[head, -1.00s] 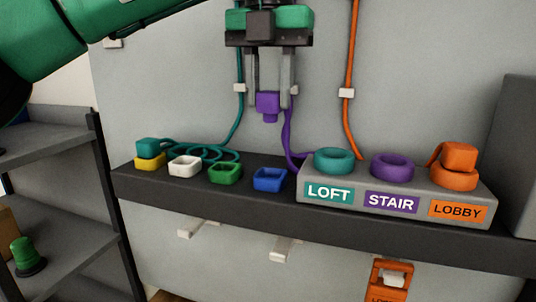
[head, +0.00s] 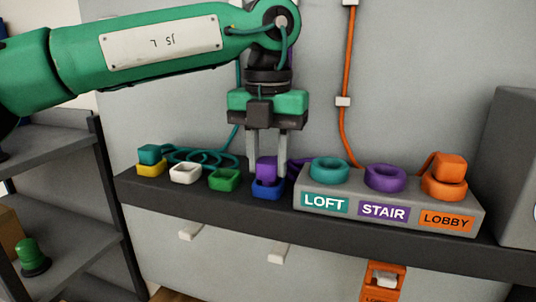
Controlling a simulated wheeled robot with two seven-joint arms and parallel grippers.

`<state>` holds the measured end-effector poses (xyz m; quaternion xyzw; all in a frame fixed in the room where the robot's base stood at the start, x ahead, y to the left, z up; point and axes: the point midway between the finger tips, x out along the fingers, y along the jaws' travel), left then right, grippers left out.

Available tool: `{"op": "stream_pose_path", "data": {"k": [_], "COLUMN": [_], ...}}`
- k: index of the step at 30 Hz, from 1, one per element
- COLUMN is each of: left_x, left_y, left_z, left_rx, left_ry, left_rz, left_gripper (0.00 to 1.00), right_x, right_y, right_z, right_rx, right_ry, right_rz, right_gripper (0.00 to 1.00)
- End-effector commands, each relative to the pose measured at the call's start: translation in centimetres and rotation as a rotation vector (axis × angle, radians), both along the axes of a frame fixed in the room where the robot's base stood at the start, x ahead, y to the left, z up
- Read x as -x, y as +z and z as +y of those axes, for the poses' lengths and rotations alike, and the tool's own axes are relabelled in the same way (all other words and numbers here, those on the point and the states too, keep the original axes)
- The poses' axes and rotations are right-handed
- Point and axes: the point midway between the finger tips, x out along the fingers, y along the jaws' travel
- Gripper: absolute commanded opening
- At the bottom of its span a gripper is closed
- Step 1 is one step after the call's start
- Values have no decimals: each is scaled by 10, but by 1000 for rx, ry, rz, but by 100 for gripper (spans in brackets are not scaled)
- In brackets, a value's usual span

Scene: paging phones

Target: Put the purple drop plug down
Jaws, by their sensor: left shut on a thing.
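The purple drop plug (head: 266,168) is between the fingers of my left gripper (head: 267,172), which is shut on it. The plug is upright and sits at the blue socket (head: 267,188), its lower end at or in the socket's opening; I cannot tell whether it is fully seated. A purple cord (head: 299,168) runs from behind the plug to the right. My right gripper is not in view.
A grey block holds a teal ring (head: 329,170), an empty purple ring (head: 386,178) and an orange ring (head: 444,188) with an orange plug (head: 450,167). Left on the shelf (head: 215,200) are green (head: 223,179), white (head: 185,172) and yellow (head: 151,169) sockets, the yellow under a teal plug (head: 149,154).

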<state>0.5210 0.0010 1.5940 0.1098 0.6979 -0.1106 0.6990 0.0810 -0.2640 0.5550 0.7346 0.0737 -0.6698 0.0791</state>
Motion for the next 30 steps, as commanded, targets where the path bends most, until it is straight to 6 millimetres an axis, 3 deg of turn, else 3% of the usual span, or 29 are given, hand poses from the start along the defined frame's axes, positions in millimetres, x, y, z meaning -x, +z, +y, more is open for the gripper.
{"op": "stream_pose_path", "data": {"k": [5,6,9,23,30], "left_x": [0,0,0,0,0], "left_y": [-7,-7,-5,5,46], "left_z": [0,0,0,0,-1], "left_rx": [1,1,0,0,1], "left_ry": [0,0,0,0,2], "left_rz": [0,0,0,-2,-3], "left_gripper": [9,34,54,54,54], "right_x": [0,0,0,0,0], "right_y": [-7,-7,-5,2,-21], "right_z": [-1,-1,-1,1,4], "right_rx": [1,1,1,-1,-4], "right_ry": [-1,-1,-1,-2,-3], "right_rz": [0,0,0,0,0], "right_gripper": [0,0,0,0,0]}}
